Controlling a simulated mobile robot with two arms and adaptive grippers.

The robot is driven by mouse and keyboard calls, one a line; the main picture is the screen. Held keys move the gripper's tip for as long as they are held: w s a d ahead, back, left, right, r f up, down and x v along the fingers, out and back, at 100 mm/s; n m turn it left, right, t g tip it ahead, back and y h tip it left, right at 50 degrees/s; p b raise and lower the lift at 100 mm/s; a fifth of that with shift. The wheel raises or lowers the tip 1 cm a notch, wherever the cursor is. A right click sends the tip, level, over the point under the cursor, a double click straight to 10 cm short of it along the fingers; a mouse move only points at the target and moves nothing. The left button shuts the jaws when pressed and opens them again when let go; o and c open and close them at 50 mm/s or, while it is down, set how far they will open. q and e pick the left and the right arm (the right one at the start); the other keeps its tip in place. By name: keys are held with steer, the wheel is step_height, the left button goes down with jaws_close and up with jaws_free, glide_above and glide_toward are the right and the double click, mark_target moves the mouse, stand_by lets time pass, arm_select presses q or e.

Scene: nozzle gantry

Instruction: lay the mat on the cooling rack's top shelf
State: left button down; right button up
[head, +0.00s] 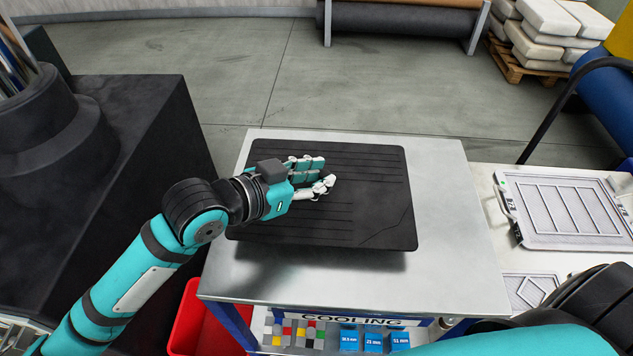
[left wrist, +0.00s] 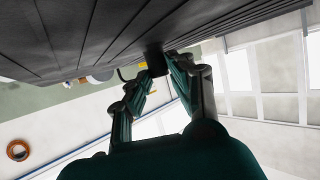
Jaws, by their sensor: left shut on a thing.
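The black grooved mat (head: 365,205) is over the cooling rack's grey metal top shelf (head: 455,215) in the head view. It looks roughly level, and a shadow shows along its front edge; I cannot tell whether it touches the shelf. My left gripper (head: 318,178) reaches in from the left over the mat's middle and is shut on it. In the left wrist view the fingers (left wrist: 158,66) meet at a small dark block against the mat's grooved face (left wrist: 90,30). My right gripper is out of view; only part of that arm shows at the lower right.
Below the top shelf, a lower level holds blue boxes (head: 372,342) and small coloured blocks (head: 295,332). A red bin (head: 190,325) stands at the front left. A framed grey panel (head: 560,210) lies on a white surface to the right. Bare shelf shows right of the mat.

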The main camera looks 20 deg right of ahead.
mark_target(265, 227)
arm_select(q)
step_height(265, 227, down, 3)
steer(key=shift+r+p, duration=0.15)
steer(key=shift+p, duration=0.4)
steer(key=shift+f, duration=0.25)
steer(key=shift+f, duration=0.2)
steer(key=c, duration=1.2)
jaws_free()
steer(key=shift+o, duration=0.2)
steer(key=b+v, duration=0.2)
steer(key=v, duration=0.8)
steer(key=shift+s+a, duration=0.1)
steer(key=shift+a, duration=0.25)
steer(key=shift+s+a+r+b, duration=0.25)
steer(key=shift+a+r+b, duration=0.1)
steer(key=shift+a, duration=0.2)
